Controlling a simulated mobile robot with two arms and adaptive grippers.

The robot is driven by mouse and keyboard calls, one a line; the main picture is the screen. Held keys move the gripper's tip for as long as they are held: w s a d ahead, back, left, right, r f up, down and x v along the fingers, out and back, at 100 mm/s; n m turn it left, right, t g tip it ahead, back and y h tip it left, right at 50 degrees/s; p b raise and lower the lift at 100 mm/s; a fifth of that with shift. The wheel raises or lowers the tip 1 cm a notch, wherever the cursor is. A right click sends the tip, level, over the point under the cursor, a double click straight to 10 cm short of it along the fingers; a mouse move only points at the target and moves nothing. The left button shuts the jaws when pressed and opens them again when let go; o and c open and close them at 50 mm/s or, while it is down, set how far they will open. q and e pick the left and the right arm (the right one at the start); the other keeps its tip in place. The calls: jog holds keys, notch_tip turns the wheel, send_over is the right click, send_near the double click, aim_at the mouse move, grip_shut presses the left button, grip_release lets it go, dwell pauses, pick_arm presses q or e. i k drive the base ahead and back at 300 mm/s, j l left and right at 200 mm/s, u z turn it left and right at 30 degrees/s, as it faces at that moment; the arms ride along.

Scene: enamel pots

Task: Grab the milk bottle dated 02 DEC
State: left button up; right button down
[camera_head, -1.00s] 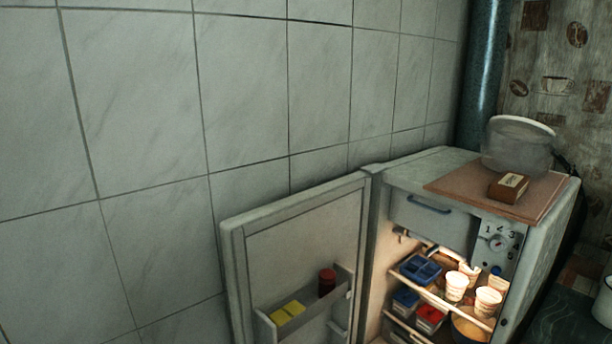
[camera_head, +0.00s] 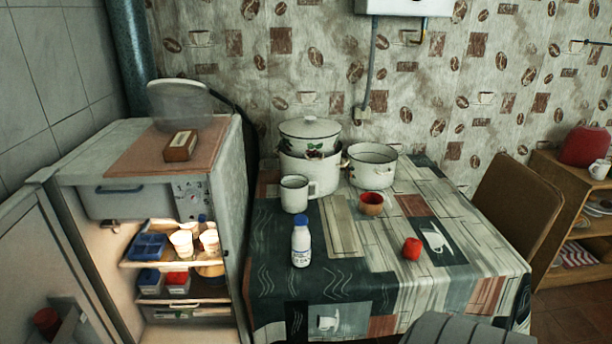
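A white milk bottle (camera_head: 301,243) with a blue cap stands upright on the table near its left front part. Its label is too small to read a date. In the open fridge (camera_head: 222,325) a small blue cap (camera_head: 202,218) shows behind the white cups, and the thing under it is mostly hidden. Neither of my grippers is in view.
The table (camera_head: 375,270) also holds a white mug (camera_head: 296,194), enamel pots (camera_head: 372,167), a small bowl (camera_head: 371,204) and a red tomato-like object (camera_head: 412,248). A chair (camera_head: 517,205) stands at the right. The open fridge door (camera_head: 45,265) is at the left.

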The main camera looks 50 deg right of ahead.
aim_at(300, 237)
jog(key=z, duration=1.6)
